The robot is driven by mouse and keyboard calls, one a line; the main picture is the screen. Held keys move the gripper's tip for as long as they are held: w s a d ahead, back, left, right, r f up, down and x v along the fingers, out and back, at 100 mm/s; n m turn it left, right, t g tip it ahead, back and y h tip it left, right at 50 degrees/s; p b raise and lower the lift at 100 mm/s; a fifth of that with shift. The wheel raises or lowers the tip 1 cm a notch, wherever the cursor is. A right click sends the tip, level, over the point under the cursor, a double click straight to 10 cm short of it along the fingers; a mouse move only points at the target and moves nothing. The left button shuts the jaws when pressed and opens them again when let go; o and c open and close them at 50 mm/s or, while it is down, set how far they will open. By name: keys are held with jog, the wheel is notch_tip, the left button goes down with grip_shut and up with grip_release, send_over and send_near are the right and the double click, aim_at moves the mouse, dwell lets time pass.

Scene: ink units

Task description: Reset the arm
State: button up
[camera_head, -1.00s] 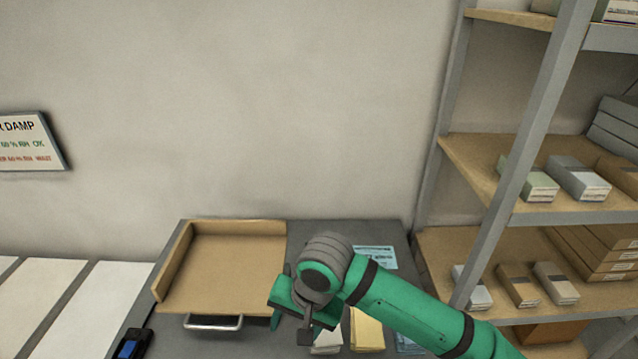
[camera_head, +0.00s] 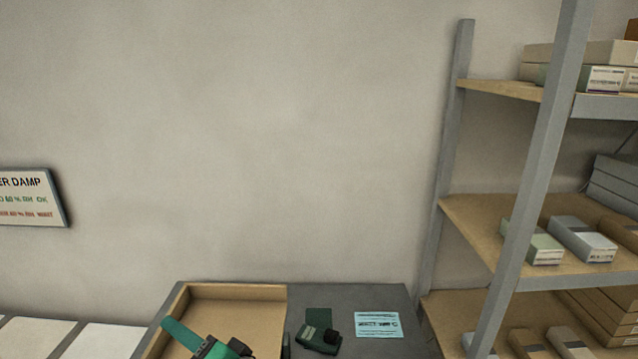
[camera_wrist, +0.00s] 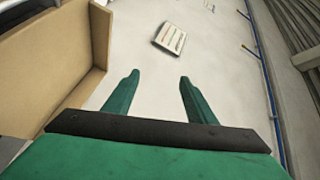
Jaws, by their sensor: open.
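My gripper (camera_wrist: 159,76) is open in the wrist view, its two green fingers spread with nothing between them. The pale wall shows beyond the fingertips. In the head view my gripper (camera_head: 205,342) is partly visible at the bottom edge, in front of the tan tray (camera_head: 240,292). Most of my arm is out of the head view. The tray's tan wall (camera_wrist: 100,35) is left of the fingers in the wrist view, apart from them.
A dark green device (camera_head: 319,338) and a light blue printed card (camera_head: 378,324) are on the grey table (camera_head: 350,293). A shelf rack (camera_head: 530,150) with boxes stands at right. A sign (camera_head: 32,197) hangs on the wall at left. Open space lies above the table.

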jog(key=s+d+f+m+t+h, duration=0.45)
jog(key=d+f+h, duration=0.2)
jog(key=f, duration=0.25)
jog(key=s+d+f+m+t+h, duration=0.35)
jog(key=s+d+f+h, duration=0.2)
jog(key=d+f, duration=0.35)
jog(key=s+d+f+n, duration=0.2)
jog(key=s+d+n, duration=0.1)
jog(key=s, duration=0.5)
jog(key=s+d+f+n+g+h, duration=0.1)
jog(key=s+d+f+n, duration=0.1)
jog(key=s, duration=0.6)
jog(key=s+d+f+n+g+h, duration=0.1)
jog(key=s+d+f+n, duration=0.2)
jog(key=s+d+n, duration=0.2)
jog(key=v, duration=0.3)
jog(key=shift+s+f, duration=0.25)
jog(key=shift+f, duration=0.1)
jog(key=c, duration=0.5)
jog(key=shift+w+h, duration=0.1)
jog(key=shift+h, duration=0.2)
